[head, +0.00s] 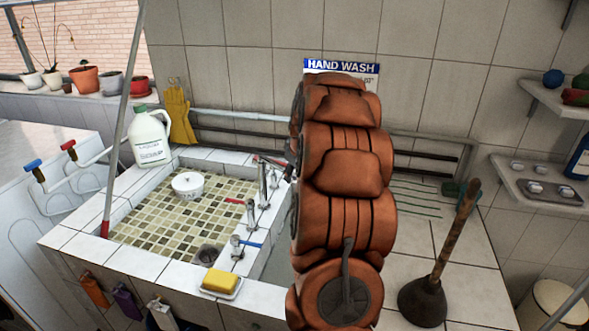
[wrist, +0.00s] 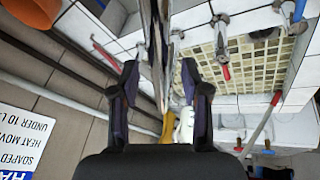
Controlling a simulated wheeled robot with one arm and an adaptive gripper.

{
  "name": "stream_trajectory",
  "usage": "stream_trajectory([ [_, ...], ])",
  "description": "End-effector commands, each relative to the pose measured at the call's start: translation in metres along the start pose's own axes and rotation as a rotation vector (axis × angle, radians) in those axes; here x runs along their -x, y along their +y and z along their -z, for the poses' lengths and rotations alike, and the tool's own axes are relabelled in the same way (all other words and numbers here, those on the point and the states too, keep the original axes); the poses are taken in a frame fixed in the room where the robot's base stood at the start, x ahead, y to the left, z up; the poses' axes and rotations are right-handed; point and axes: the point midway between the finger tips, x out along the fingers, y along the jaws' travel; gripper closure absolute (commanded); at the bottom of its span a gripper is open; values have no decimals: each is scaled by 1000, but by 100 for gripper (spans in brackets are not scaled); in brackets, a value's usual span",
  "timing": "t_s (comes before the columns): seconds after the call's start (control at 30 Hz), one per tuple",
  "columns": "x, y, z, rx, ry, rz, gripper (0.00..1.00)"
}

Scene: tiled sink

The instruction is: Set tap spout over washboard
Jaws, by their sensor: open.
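The chrome tap spout (wrist: 160,45) runs between the two spread fingers of my gripper (wrist: 160,72) in the wrist view. The fingers stand apart, one on each side, and I cannot tell whether either touches it. In the head view, upright chrome tap parts (head: 263,183) stand on the tiled divider between the basins; my orange arm hides my gripper and much of the right basin (head: 275,268). I cannot make out a washboard. Grooves (head: 415,197) mark the tiled counter right of my arm.
The left mosaic basin (head: 150,222) holds a white bowl (head: 187,184). Red-handled (head: 248,208) and blue-handled (head: 240,243) taps line the divider. Yellow soap (head: 220,281) sits on the front rim. A white jug (head: 150,137) stands behind left, a plunger (head: 425,295) at right.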

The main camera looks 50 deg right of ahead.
Motion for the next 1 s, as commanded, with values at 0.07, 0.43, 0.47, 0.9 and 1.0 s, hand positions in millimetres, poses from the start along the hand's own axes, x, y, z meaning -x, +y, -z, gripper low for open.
stream_trajectory([
  [0.07,-3,0,0,0,0,0,54],
  [0.43,-3,0,1,0,2,-2,68],
  [0.47,-3,0,1,0,3,-2,71],
  [0.9,-3,0,1,0,3,-2,100],
  [1.0,-3,0,1,0,3,-2,100],
])
